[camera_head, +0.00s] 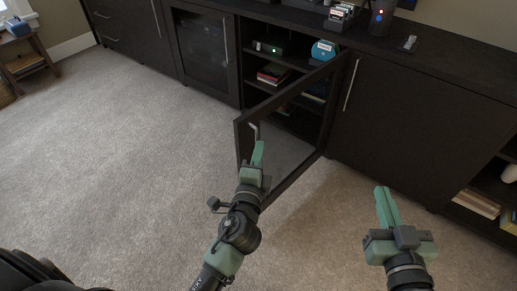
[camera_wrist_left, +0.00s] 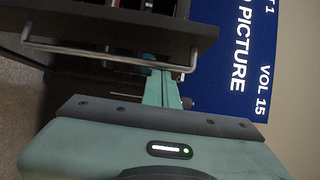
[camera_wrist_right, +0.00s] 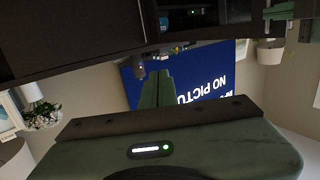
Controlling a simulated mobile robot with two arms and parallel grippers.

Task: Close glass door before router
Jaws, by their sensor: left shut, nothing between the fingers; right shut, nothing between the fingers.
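The glass door (camera_head: 305,106) of the dark cabinet stands open, swung out into the room, with its hinge side at the right of the open compartment. Its bar handle (camera_head: 254,133) is near the free edge, and the handle also shows in the left wrist view (camera_wrist_left: 110,57). The router (camera_head: 268,48), a dark box with a green light, sits on the upper shelf inside. My left gripper (camera_head: 258,152) is shut and empty, its tips close to the door's free edge and handle; contact cannot be told. My right gripper (camera_head: 387,207) is shut and empty, over the carpet to the right.
A closed glass door (camera_head: 203,47) is left of the open compartment, and a closed solid door (camera_head: 420,110) is right of it. Books (camera_head: 273,74) and a teal round item (camera_head: 323,50) sit on the shelves. Carpet (camera_head: 130,140) at the left is clear.

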